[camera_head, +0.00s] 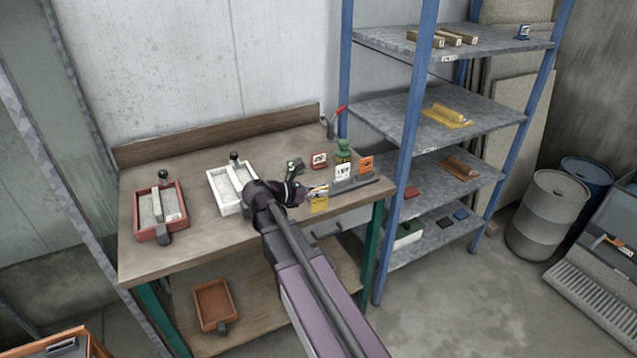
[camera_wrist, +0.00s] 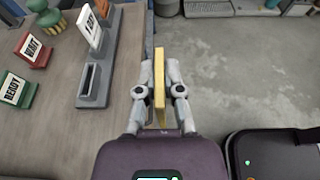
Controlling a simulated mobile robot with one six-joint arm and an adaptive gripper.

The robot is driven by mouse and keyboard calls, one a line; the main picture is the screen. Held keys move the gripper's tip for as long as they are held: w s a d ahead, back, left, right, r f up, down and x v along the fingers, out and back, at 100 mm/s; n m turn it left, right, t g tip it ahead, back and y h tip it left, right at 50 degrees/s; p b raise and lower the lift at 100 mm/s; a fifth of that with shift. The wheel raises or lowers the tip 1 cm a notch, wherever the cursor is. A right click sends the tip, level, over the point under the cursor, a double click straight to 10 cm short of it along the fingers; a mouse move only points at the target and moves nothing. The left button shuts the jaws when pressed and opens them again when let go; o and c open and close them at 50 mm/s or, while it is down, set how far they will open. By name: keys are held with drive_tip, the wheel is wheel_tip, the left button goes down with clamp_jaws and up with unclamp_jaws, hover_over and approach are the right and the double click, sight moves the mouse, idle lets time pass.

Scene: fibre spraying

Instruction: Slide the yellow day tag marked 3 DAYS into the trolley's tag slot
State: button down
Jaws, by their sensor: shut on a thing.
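My gripper (camera_wrist: 160,90) is shut on a yellow tag (camera_wrist: 160,75), which shows edge-on between the fingers. Its marking cannot be read. In the head view the gripper (camera_head: 318,191) and the yellow tag (camera_head: 320,204) are at the bench's front right edge, in front of a grey tag rack (camera_head: 352,185). In the wrist view the tag is just right of the bench edge, over floor. The rack (camera_wrist: 97,88) has an empty slot at its near end; a white 1 DAY tag (camera_wrist: 89,28) and an orange tag (camera_head: 366,164) stand in it. I cannot identify the trolley's tag slot.
On the bench (camera_head: 193,235) are a red tray (camera_head: 143,234), a white tray (camera_head: 215,193), a red WAIT sign (camera_wrist: 34,50), a green READY sign (camera_wrist: 16,90) and a green bottle (camera_head: 343,153). Blue-posted shelves (camera_head: 420,178) stand right. Open floor (camera_head: 450,300) lies in front.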

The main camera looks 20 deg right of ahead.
drive_tip(key=shift+s+a, duration=0.2)
drive_tip(key=shift+s, duration=0.35)
wheel_tip(320, 180, up, 3)
drive_tip(key=p, duration=0.3)
idle(0.4)
drive_tip(key=shift+d, duration=0.1)
idle(0.4)
